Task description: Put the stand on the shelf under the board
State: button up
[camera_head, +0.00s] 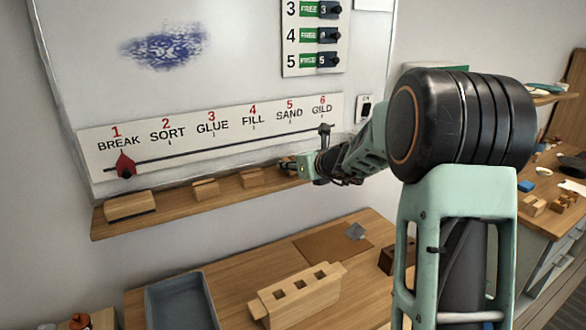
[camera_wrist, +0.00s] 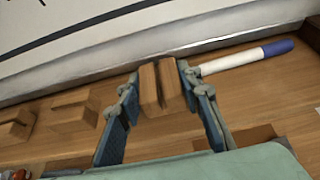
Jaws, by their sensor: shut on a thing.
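My gripper (camera_head: 290,165) reaches over the right part of the wooden shelf (camera_head: 170,207) under the board (camera_head: 215,90). In the wrist view my gripper (camera_wrist: 158,82) is shut on a small wooden stand (camera_wrist: 150,92) with a slot in its top. The stand is upright, close to the shelf surface and near the board's lower edge; I cannot tell whether it touches the shelf. In the head view my gripper mostly hides it. Two similar slotted stands (camera_head: 205,188) (camera_head: 252,177) sit on the shelf to the left.
A marker with a blue cap (camera_wrist: 245,58) lies right of the held stand. On the bench below are a holed wooden block (camera_head: 300,293), a grey tray (camera_head: 180,300) and a brown mat (camera_head: 318,244).

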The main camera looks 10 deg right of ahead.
jog(key=shift+f, duration=0.3)
jog(key=shift+f, duration=0.15)
jog(key=o, duration=1.1)
jog(key=shift+o, duration=0.2)
jog(key=shift+r, duration=0.25)
jog(key=v, duration=1.2)
jog(key=shift+s+f, duration=0.1)
jog(key=shift+f, duration=0.05)
